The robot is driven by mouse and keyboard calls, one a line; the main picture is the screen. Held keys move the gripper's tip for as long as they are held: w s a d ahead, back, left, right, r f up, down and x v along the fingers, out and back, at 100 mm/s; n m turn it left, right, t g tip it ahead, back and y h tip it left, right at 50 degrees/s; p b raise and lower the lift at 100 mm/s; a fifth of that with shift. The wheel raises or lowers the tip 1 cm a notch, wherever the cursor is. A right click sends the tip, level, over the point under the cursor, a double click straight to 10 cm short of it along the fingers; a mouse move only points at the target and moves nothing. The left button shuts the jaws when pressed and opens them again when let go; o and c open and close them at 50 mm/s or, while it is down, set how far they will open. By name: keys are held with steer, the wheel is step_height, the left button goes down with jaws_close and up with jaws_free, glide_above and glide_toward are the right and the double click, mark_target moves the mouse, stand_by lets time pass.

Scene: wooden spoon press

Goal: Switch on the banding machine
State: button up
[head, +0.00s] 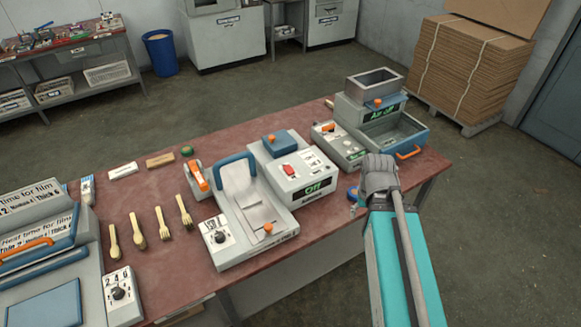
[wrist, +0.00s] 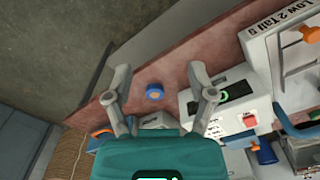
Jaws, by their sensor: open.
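A white box-shaped machine (head: 294,172) with a red switch (head: 289,171) and a green display reading "Off" stands mid-table; no label I can read names it as the banding machine. In the wrist view, a white machine (wrist: 234,119) with a lit green display and a red switch (wrist: 250,120) lies right of my gripper. My gripper (wrist: 160,78) is open, its two fingers spread wide with nothing held. A blue round item with an orange centre (wrist: 155,92) shows between the fingers, on the table.
A machine reading "Air off" (head: 382,112) stands at the table's right end. A blue-handled press (head: 245,215) adjoins the white machine. Wooden forks (head: 160,222) lie left on the red tabletop (head: 172,270). Stacked cardboard (head: 465,60) stands on the floor behind.

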steer(key=w+a+r+n+p, duration=0.35)
steer(key=w+a, duration=0.75)
steer(key=w, duration=0.5)
step_height(320, 180, up, 2)
steer(key=n+p, duration=0.2)
steer(key=n, duration=0.1)
glide_above(289, 169)
steer(key=shift+r, duration=0.15)
step_height(289, 169, down, 14)
steer(key=b, duration=1.3)
steer(key=shift+r+b, duration=0.1)
steer(key=shift+b, duration=0.2)
